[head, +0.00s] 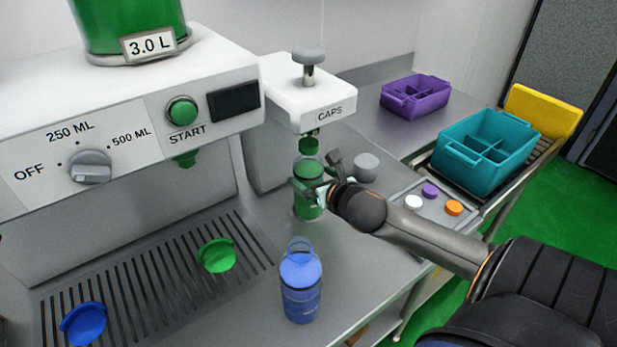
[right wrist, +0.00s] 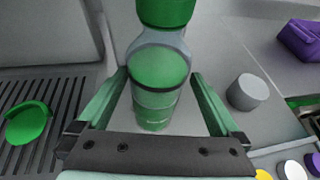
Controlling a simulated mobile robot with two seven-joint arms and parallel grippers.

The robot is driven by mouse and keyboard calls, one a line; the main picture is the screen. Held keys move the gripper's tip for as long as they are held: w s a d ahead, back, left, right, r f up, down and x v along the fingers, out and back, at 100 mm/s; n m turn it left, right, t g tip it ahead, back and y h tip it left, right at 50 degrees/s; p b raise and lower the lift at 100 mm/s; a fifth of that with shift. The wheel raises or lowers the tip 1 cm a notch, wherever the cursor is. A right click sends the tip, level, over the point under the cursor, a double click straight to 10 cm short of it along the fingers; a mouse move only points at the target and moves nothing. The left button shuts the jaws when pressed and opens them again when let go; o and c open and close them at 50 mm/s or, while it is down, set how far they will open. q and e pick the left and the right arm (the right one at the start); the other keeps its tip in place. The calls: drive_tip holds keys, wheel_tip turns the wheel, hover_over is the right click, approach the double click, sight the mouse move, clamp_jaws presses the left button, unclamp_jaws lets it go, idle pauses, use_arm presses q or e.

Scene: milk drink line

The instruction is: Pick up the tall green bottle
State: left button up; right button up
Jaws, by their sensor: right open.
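The tall green bottle (head: 306,210) stands upright under the white CAPS machine (head: 318,105). In the right wrist view the bottle (right wrist: 155,105) has a clear shoulder and a green body, with a green piece (right wrist: 165,12) at its top. I cannot tell whether that piece is a cap on the bottle or part of the machine. My right gripper (head: 322,190) is at the bottle, coming from the right. Its open fingers (right wrist: 155,80) lie on both sides of the bottle, with gaps showing. My left gripper is not in view.
A blue bottle (head: 300,290) stands at the front of the counter. A grey cylinder (head: 366,167) and a tray (head: 408,188) of small discs are nearby. A purple bin (head: 413,102) and a teal crate (head: 466,178) stand farther right. The filling machine (head: 60,160) is at left.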

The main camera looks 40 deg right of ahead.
drive_tip(key=shift+x, duration=2.7)
drive_tip(key=shift+a+r, duration=0.15)
drive_tip(key=shift+a, duration=0.05)
drive_tip(key=c, duration=1.6)
drive_tip(key=shift+w+r, duration=0.1)
